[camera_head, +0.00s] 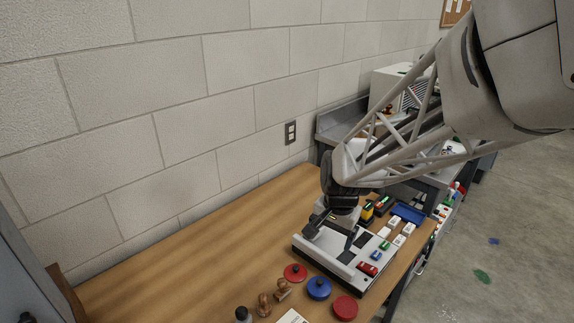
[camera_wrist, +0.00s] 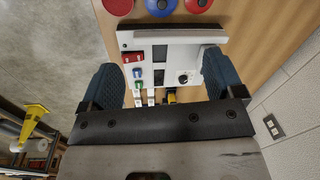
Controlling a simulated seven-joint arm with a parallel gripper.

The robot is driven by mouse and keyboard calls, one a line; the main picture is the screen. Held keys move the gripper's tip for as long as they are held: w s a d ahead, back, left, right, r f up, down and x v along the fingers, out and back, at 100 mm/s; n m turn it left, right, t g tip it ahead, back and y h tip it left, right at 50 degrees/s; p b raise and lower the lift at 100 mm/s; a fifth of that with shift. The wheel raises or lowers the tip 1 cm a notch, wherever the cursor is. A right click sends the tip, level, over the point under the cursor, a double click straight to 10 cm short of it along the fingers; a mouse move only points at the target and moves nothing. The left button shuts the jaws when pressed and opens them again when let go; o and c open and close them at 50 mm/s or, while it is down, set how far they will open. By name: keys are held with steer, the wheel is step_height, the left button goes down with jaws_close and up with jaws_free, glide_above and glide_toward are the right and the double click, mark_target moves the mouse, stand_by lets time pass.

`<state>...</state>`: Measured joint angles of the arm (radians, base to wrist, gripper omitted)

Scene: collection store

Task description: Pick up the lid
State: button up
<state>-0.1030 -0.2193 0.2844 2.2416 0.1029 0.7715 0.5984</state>
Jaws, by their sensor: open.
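Three round lid-like discs lie in a row on the wooden table. In the head view they are a red one with a dark knob (camera_head: 295,273), a blue one with a knob (camera_head: 319,288) and a red one at the front (camera_head: 345,307). They show at the top edge of the wrist view, the blue one (camera_wrist: 160,7) between the two red ones. Which one is the lid, I cannot tell. My gripper (camera_head: 330,245) is open above a white flat panel (camera_head: 308,251), behind the discs. In the wrist view the panel, with a black knob (camera_wrist: 183,78), lies between the spread fingers.
Red (camera_head: 368,269), blue (camera_head: 376,255) and green (camera_head: 384,245) small blocks sit on the panel's right side. Wooden-handled stamps (camera_head: 264,303) stand left of the discs. A blue tray (camera_head: 408,213) lies behind. The table's left part is clear, with a block wall beside it.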

mark_target(296, 267)
steer(key=w+a+f+m, duration=0.1)
steer(key=w+a+f, duration=0.1)
steer(key=f, duration=0.3)
steer(key=w+a+f+m+g, duration=0.1)
steer(key=w+a+f+m, duration=0.1)
steer(key=w+f, duration=0.2)
steer(key=w+a+f+m, duration=0.1)
steer(key=w+a+f, duration=0.1)
steer(key=w+f, duration=0.2)
steer(key=shift+w+a+f+m+g, duration=0.1)
steer(key=shift+a+f+m+g, duration=0.1)
steer(key=shift+f, duration=0.65)
steer(key=shift+a+f+m+g, duration=0.1)
steer(key=shift+a+f+m, duration=0.1)
steer(key=shift+f, duration=0.65)
steer(key=shift+f, duration=0.1)
steer(key=shift+a+f, duration=0.1)
steer(key=shift+f, duration=1.1)
steer(key=shift+s+a+f, duration=0.15)
steer(key=shift+f, duration=1.15)
steer(key=shift+s+a+f, duration=0.15)
steer(key=shift+f, duration=1.1)
steer(key=c, duration=1)
